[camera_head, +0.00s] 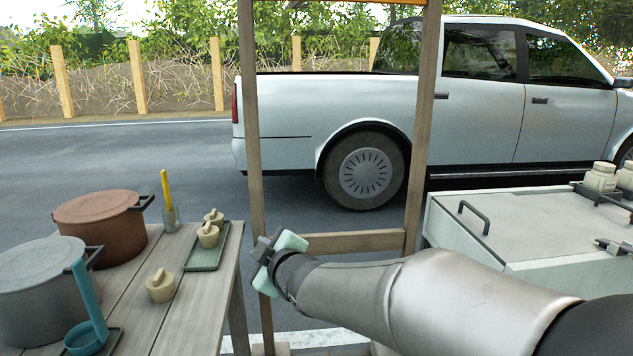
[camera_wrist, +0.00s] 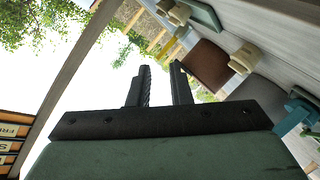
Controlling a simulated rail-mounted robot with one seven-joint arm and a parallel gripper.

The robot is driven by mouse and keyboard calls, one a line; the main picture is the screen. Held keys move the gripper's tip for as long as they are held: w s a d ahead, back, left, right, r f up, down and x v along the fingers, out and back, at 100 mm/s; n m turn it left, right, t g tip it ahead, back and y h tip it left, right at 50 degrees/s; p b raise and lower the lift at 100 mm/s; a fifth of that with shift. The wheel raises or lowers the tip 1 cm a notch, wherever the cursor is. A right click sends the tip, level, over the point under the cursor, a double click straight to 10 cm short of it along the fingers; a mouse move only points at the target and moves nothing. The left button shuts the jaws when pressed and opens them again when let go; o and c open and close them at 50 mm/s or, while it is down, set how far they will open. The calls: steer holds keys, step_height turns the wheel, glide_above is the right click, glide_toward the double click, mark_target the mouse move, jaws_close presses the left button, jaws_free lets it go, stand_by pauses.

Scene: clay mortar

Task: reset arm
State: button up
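My gripper (camera_head: 262,250) is at the left end of my outstretched arm, in front of the wooden frame and right of the plank table (camera_head: 222,262). In the wrist view, the two dark fingers of my gripper (camera_wrist: 159,68) stand apart with an empty gap between them. It touches nothing that I can make out. A beige clay piece (camera_head: 160,286) with a knob sits on the table. Two similar clay pieces (camera_head: 208,236) stand on a green tray (camera_head: 206,260) near the table's right edge.
A brown pot (camera_head: 100,215), a grey pot (camera_head: 42,290), a blue ladle (camera_head: 88,335) and a yellow-handled tool (camera_head: 168,200) crowd the table. A wooden post (camera_head: 252,130) rises behind my gripper. A pale cabinet (camera_head: 530,225) with jars stands right; a truck (camera_head: 480,120) is behind.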

steer(key=s+d+r+m+g+h+p, duration=0.1)
steer(key=s+d+m+h+p, duration=0.15)
steer(key=d, duration=0.35)
steer(key=s+d+r+m+g+h+p, duration=0.1)
steer(key=s+d+m+g+h+p, duration=0.1)
steer(key=d+m+h+p, duration=0.3)
steer(key=s+d+r+m+g+p, duration=0.1)
steer(key=s+d+m+g+p, duration=0.3)
steer(key=s+d, duration=0.3)
steer(key=s+d+r+m+g+p, duration=0.1)
steer(key=s+d+m+g+p, duration=0.3)
steer(key=s, duration=1.3)
steer(key=d+g+p, duration=0.1)
steer(key=d+p, duration=0.2)
steer(key=shift+r+g, duration=0.3)
steer(key=shift+h, duration=0.25)
